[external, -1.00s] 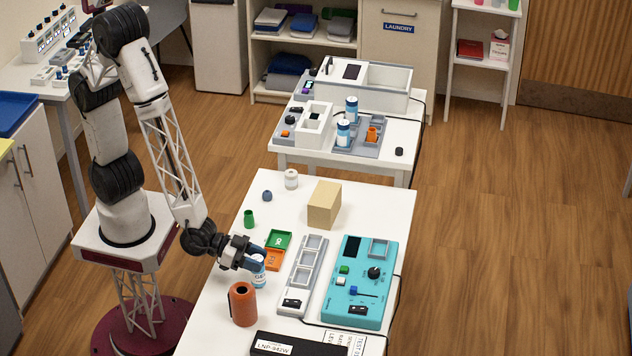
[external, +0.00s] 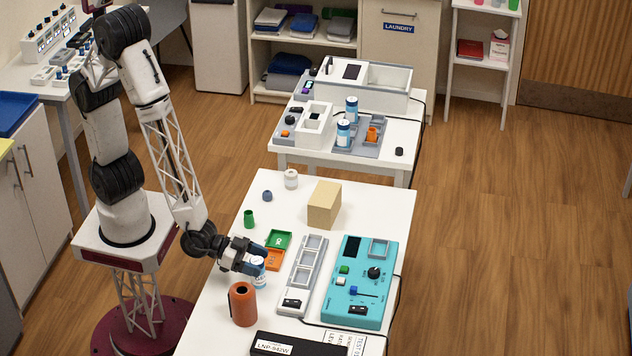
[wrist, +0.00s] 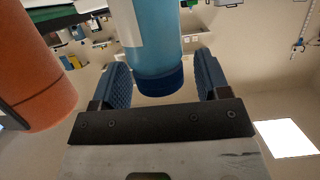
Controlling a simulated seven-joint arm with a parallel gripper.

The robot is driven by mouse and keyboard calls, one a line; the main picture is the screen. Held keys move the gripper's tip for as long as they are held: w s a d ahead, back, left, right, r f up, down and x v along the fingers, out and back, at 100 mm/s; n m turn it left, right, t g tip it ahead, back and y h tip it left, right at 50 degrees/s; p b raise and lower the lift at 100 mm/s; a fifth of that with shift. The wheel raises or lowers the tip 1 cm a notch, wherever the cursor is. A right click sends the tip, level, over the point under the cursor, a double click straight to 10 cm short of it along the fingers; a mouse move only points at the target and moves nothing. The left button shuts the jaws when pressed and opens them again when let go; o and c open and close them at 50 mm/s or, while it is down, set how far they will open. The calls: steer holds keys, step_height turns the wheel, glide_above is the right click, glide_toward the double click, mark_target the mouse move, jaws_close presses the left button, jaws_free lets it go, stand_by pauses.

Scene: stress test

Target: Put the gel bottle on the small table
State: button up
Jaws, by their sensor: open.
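The gel bottle (external: 259,276), blue and white, stands upright on the near white table, beside the orange tray. My gripper (external: 259,256) is low at this bottle, and its fingers hide part of the bottle's upper end. In the wrist view, the bottle's light blue body and darker blue cap (wrist: 160,82) lie between the two blue ribbed fingers of my gripper (wrist: 163,78). The gripper is open, with a visible gap at each side of the cap. The smaller white table (external: 375,171) stands behind the near one.
An orange canister (external: 242,305) stands close in front of the bottle; it fills the left of the wrist view (wrist: 30,75). Green and orange trays (external: 278,239), a grey rack (external: 301,270) and a turquoise device (external: 360,285) lie right. Two similar bottles (external: 343,133) stand on the small table.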

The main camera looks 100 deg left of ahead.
steer(key=shift+r, duration=0.15)
steer(key=v, duration=1.2)
steer(key=shift+o, duration=0.3)
stand_by(0.5)
steer(key=shift+x, duration=2.2)
steer(key=shift+x, duration=1.3)
steer(key=shift+x, duration=2.6)
